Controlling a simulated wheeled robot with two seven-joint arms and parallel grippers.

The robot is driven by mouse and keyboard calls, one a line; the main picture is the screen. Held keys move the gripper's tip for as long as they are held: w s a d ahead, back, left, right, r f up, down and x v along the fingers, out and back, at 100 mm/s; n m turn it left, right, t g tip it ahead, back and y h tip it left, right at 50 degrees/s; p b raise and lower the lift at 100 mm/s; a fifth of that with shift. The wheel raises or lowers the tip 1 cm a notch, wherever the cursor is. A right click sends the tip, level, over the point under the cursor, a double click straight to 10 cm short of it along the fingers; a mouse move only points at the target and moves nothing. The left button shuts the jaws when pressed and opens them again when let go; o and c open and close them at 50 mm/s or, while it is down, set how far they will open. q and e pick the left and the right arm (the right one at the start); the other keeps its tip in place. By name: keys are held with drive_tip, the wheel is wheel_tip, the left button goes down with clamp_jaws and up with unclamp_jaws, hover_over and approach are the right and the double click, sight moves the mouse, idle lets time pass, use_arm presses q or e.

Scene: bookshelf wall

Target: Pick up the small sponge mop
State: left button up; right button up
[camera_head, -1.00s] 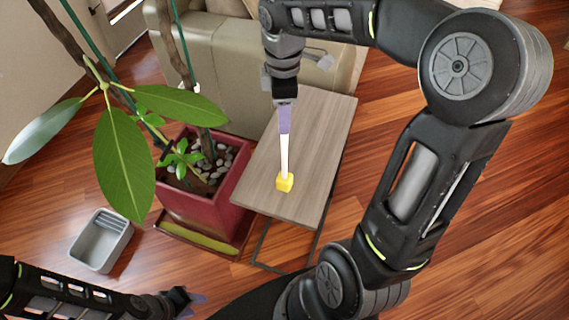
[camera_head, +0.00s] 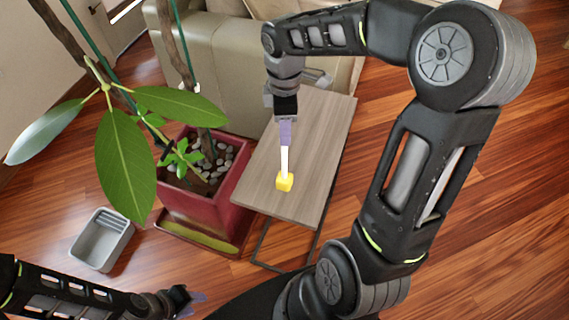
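The small sponge mop has a yellow sponge head (camera_head: 285,182) and a thin white handle (camera_head: 285,160). It is at the near part of a small wood-topped side table (camera_head: 318,135). My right gripper (camera_head: 285,138) comes down from above, its purple fingers in line with the upper handle and overlapping it. The fingers are seen edge-on, so I cannot tell whether they are closed on the handle or around it. The handle's upper end is hidden by the fingers. My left gripper (camera_head: 196,303) is low at the bottom left, away from the table, with its fingers apart and empty.
A red planter (camera_head: 195,200) with a large-leaved plant stands against the table's left side. A beige sofa (camera_head: 205,60) is behind. A grey plastic tub (camera_head: 100,240) sits on the wood floor at left. The floor right of the table is clear.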

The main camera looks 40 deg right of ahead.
clamp_jaws()
drive_tip(key=shift+r, duration=0.1)
idle(0.5)
wheel_tip(320, 180, up, 10)
drive_tip(key=shift+f, duration=0.1)
idle(0.4)
idle(0.5)
